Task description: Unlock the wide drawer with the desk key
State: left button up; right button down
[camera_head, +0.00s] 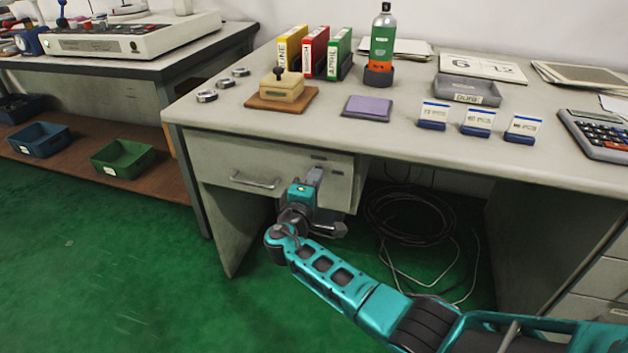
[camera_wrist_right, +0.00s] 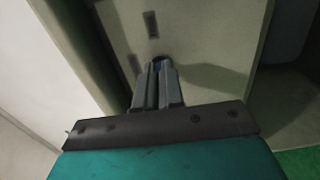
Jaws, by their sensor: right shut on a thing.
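The wide drawer (camera_head: 222,158) is shut under the left part of the desk, with a metal bar handle on its front. My right gripper (camera_head: 314,176) is at the right part of this drawer front. In the right wrist view, its fingers (camera_wrist_right: 158,72) are close together and point at the drawer front (camera_wrist_right: 205,45). They are shut on a small dark thing at their tips, apparently the desk key, mostly hidden by the fingers. The lock is hidden too, and I cannot tell how deep the key sits. My left gripper is not in view.
The desk top (camera_head: 390,155) holds binders, a bottle (camera_head: 382,40), a stamp on a wooden board (camera_head: 282,92), metal rings, a grey tray (camera_head: 468,90) and a calculator (camera_head: 598,135). Coiled black cables (camera_head: 410,212) lie beneath the desk. The green floor in front is clear.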

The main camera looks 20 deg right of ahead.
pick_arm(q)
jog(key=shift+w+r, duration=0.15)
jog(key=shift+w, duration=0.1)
pick_arm(e)
jog(key=c, duration=1.3)
grip_release()
jog(key=shift+o, duration=0.2)
jog(key=shift+s, duration=0.1)
pick_arm(q)
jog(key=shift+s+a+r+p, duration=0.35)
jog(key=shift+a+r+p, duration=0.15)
jog(key=shift+p, duration=1)
pick_arm(e)
jog(key=v, duration=1.2)
jog(key=shift+s+a, duration=0.2)
jog(key=shift+s, duration=0.05)
